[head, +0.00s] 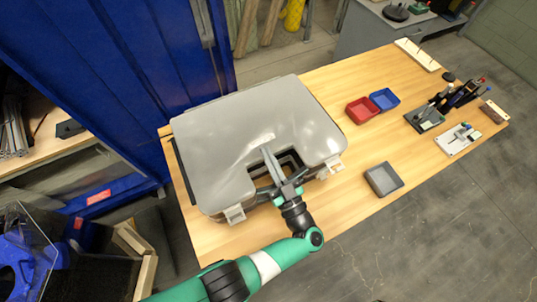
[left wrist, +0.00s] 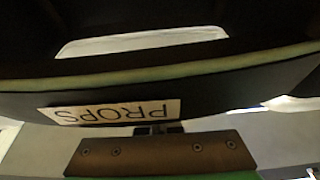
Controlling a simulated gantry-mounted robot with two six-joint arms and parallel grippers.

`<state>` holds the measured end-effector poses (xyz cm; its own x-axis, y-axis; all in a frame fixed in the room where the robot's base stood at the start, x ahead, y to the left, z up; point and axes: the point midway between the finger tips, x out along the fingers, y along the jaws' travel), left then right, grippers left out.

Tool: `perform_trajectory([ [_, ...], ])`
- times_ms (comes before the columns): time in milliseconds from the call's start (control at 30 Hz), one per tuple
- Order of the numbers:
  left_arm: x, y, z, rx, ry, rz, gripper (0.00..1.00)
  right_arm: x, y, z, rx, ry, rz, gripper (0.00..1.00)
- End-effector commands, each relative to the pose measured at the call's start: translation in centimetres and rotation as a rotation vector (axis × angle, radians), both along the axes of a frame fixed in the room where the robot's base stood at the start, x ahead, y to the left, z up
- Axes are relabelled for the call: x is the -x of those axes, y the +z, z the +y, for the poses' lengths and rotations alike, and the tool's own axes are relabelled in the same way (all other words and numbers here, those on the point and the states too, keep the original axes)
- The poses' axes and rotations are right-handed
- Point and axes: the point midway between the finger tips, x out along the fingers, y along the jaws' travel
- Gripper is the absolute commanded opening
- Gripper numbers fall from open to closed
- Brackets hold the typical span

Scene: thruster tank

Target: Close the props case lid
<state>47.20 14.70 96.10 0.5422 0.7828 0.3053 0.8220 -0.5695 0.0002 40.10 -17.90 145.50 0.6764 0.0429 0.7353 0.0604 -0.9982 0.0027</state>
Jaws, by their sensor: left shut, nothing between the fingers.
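The props case lies on the wooden table, with its large grey lid (head: 225,130) spread over it in the head view. Two pale latches show at the front edge, a left latch (head: 235,214) and a right latch (head: 333,166). I cannot tell whether the lid sits fully down. My left gripper (head: 267,155) is shut and empty at the front middle of the lid, beside a dark cut-out there. I cannot tell whether its tips touch the lid. The left wrist view shows the upside-down PROPS label (left wrist: 115,112) on the dark case front. My right gripper is out of view.
To the right on the table (head: 310,220) are a red bin (head: 361,110), a blue bin (head: 384,99) and a grey tray (head: 383,179). Several tools stand farther right. A blue cabinet (head: 110,70) rises close behind the case at left.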

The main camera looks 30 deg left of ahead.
Motion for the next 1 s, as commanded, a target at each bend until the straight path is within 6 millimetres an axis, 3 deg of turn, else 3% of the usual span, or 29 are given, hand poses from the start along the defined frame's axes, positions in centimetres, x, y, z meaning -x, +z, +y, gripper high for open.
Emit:
perform_trajectory([
  [167,0.0,1.6,0.0,0.001,0.000,-0.001,0.00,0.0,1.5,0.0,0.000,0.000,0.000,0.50],
  [333,0.0,5.5,0.0,0.000,0.000,-0.001,0.00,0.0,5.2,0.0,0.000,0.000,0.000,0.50],
  [400,0.9,1.7,-1.6,-0.002,-0.006,0.003,0.00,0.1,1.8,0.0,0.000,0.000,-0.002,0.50],
  [600,3.2,-1.4,-4.8,0.000,-0.004,-0.001,0.00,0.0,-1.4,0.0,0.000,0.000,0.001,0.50],
  [800,4.3,-2.4,-6.3,0.001,-0.003,-0.001,0.00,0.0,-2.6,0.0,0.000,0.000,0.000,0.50],
  [1000,4.5,-2.2,-6.5,0.000,0.000,0.000,0.00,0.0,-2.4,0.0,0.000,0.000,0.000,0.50],
])
